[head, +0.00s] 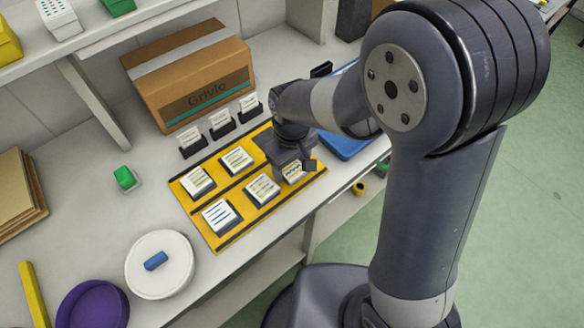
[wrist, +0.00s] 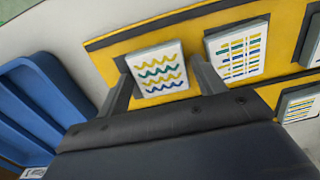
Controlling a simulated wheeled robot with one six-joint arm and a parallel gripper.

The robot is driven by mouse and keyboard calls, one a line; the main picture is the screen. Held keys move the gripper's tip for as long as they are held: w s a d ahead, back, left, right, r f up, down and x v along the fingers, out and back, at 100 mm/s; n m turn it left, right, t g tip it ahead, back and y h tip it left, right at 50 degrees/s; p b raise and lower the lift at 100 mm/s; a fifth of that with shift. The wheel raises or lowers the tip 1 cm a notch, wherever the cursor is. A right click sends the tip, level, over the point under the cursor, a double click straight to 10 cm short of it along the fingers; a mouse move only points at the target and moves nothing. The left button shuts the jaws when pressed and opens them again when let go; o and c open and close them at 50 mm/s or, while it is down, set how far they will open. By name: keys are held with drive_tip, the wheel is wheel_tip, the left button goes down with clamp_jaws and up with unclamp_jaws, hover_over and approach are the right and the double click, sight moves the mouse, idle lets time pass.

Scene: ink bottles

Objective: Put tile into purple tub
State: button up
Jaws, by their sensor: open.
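A white square tile with wavy yellow, teal and blue lines (wrist: 158,70) sits on the yellow board (head: 215,240). It also shows at the board's right end in the head view (head: 293,173), partly hidden by my gripper. My gripper (wrist: 160,62) is open, with one finger on each side of this tile; I cannot tell whether either finger touches it. Several other patterned tiles lie on the board, one of them (wrist: 238,50) just right of my gripper in the wrist view. The purple tub (head: 72,300) stands at the bottom left of the head view, cut off by the frame edge.
A white round dish (head: 138,284) with a small blue piece (head: 155,260) stands between tub and board. A cardboard box (head: 190,75) and card holders (head: 222,123) stand behind the board. A blue tray (head: 345,146) lies to the right. A green item (head: 124,177) sits left.

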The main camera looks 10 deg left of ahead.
drive_tip(key=shift+c, duration=0.5)
drive_tip(key=c, duration=0.8)
